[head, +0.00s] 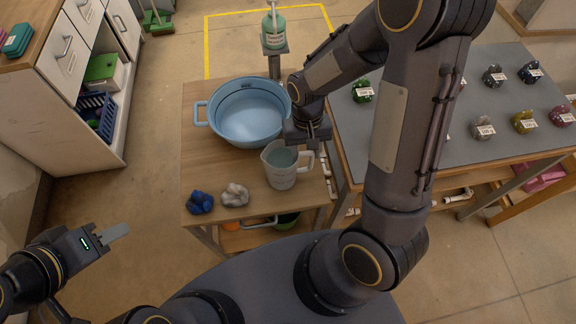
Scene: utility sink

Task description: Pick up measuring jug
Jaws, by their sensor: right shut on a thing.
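The measuring jug (281,173) is a translucent grey-white jug with printed markings and a handle on its right side. It is at the front right of the wooden table, upright; I cannot tell whether its base touches the tabletop. My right gripper (309,146) comes down from above and is shut on the jug at its handle side; the fingertips are partly hidden. My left gripper (116,233) is at the lower left, over the floor and away from the table; its fingers look close together, but the gap between them cannot be made out.
A blue basin (250,112) stands behind the jug on the wooden table (196,165). A green bottle (273,30) stands behind. A grey-topped table (430,125) with several small labelled items is at right.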

